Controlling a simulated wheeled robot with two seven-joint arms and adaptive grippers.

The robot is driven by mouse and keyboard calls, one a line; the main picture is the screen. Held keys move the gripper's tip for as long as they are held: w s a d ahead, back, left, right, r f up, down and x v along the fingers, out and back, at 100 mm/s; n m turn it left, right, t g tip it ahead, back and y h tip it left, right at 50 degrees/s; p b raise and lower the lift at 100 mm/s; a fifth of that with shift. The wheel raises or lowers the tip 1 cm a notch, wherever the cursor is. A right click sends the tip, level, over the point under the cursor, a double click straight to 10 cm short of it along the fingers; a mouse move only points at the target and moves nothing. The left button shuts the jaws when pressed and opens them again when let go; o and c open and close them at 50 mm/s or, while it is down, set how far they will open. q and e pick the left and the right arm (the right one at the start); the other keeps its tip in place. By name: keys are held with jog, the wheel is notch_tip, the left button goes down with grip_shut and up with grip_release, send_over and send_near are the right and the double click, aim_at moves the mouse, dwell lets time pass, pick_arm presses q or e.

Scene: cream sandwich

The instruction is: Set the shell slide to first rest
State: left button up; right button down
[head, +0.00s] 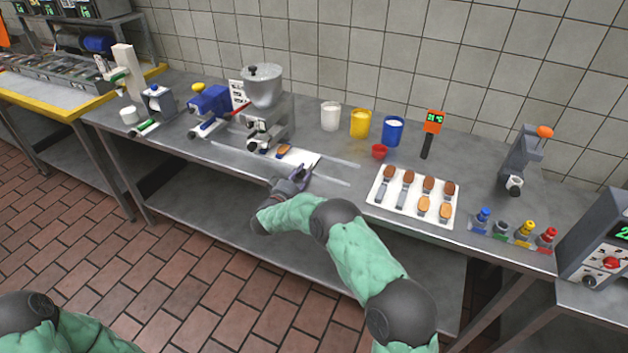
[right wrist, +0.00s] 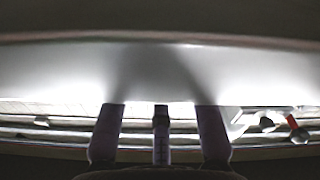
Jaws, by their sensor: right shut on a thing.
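The shell slide (head: 304,159) is a pale flat plate on rails in front of the machine with the steel hopper (head: 262,88). A brown shell (head: 284,149) lies at its left part, close to the nozzle. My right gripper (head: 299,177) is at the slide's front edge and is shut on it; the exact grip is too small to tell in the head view. In the right wrist view, my two fingers (right wrist: 160,135) stand on either side of a narrow dark upright piece, below a broad pale surface. My left gripper is out of view.
A white tray (head: 384,202) with several shells on spatulas lies right of the slide. White, yellow and blue tubs (head: 393,131) and a small red cup (head: 379,151) stand behind. Coloured bottles (head: 524,233) stand farther right. Bare rails (head: 335,161) extend right of the slide.

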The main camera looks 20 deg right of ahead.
jog(key=shift+w+a, duration=0.3)
jog(key=shift+w, duration=0.1)
jog(key=c, duration=1.2)
grip_release()
jog(key=v, duration=1.2)
